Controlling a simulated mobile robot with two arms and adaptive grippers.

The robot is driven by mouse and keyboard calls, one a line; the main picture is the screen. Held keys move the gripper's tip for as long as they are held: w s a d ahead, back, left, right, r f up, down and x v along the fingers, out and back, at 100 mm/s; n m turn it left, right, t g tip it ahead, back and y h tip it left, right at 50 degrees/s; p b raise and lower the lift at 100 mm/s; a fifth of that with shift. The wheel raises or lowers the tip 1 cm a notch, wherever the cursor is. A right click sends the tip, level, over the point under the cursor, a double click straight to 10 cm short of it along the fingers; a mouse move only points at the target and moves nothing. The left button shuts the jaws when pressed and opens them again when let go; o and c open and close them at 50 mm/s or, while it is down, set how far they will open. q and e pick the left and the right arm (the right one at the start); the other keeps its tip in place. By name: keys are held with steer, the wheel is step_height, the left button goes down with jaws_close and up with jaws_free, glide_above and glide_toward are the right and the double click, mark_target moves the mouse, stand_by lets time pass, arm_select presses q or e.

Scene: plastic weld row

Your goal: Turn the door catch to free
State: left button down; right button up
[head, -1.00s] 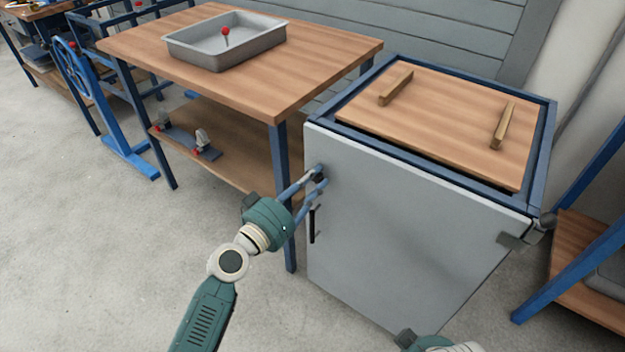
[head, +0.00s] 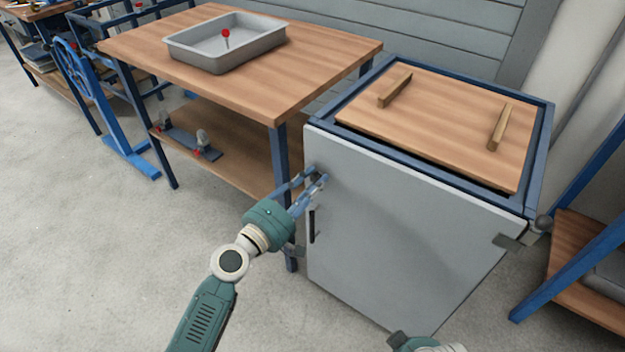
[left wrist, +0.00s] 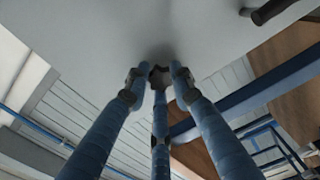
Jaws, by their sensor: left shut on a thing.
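The grey cabinet door (head: 400,235) stands upright at the front of the blue-framed cabinet and looks closed. The door catch, a small dark lobed knob (left wrist: 160,76), sits near the door's upper left edge. My left gripper (head: 319,179) is at that spot in the head view, its blue fingers shut around the catch. In the left wrist view, its fingertips (left wrist: 160,73) close in around the knob from several sides. The fingers mostly hide the catch in the head view, so its angle cannot be read there. My right gripper is not in view.
A black bar handle (head: 312,224) is just below the catch. A wooden panel (head: 440,125) with two wooden bars lies on the cabinet top. A wooden-topped workbench (head: 330,55) with a grey tray (head: 190,57) stands close on the left. The floor at front left is clear.

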arm_select(q)
steer(key=n, duration=0.3)
steer(key=shift+w+a+r+p, duration=0.15)
steer(key=shift+a+r+p, duration=0.05)
steer(key=shift+a+p, duration=0.1)
steer(key=shift+n, duration=0.8)
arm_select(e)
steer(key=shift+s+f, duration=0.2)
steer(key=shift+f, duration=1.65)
arm_select(q)
steer(key=shift+f, duration=0.1)
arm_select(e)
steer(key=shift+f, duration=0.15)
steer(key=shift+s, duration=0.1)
arm_select(q)
steer(key=c, duration=1.5)
jaws_free()
steer(key=shift+f, duration=0.1)
steer(key=v, duration=1.2)
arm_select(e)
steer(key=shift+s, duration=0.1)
arm_select(q)
steer(key=shift+d, duration=0.1)
